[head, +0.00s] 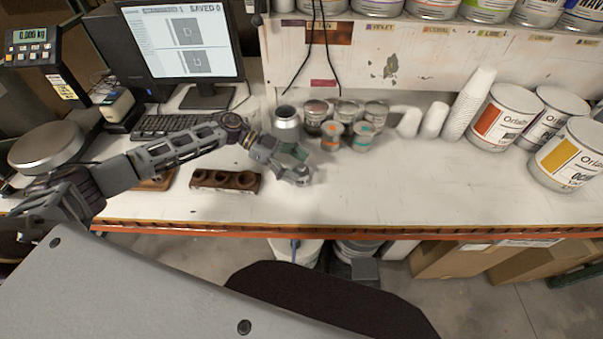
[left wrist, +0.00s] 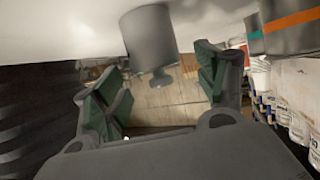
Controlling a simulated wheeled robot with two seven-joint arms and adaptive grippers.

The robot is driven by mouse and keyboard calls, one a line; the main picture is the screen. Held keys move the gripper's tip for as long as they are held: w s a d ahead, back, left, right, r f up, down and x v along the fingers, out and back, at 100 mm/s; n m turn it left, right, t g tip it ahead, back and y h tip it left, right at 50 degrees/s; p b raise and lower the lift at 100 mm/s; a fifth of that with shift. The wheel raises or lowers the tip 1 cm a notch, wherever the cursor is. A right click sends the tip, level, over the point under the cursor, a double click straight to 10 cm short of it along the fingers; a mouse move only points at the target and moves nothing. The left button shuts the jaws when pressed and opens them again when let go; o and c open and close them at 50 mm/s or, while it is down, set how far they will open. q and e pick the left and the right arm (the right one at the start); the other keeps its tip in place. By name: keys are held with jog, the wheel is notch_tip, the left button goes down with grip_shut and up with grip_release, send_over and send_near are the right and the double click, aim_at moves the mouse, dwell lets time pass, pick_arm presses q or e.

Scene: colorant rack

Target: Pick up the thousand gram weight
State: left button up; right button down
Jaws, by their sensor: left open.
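A grey metal cylinder (head: 286,121), which looks like the thousand gram weight, stands upright on the white bench near the middle of the head view. In the left wrist view a plain grey cylinder with a small knob (left wrist: 150,38) appears, likely the same one, upside down in the picture and beyond the fingers. My left gripper (head: 298,168) is open and empty just in front of the cylinder, slightly to its right. Its spread fingers also show in the left wrist view (left wrist: 160,92), apart from the cylinder. My right gripper is not in view.
A wooden block with round holes (head: 226,181) lies left of the gripper. Small jars with orange and teal bands (head: 332,136) stand close right of the cylinder. Paper cups (head: 465,110) and paint cans (head: 503,118) are farther right. The bench right of the gripper is clear.

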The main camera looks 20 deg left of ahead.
pick_arm(q)
jog(key=shift+x, duration=1)
grip_shut()
jog(key=shift+r, duration=0.15)
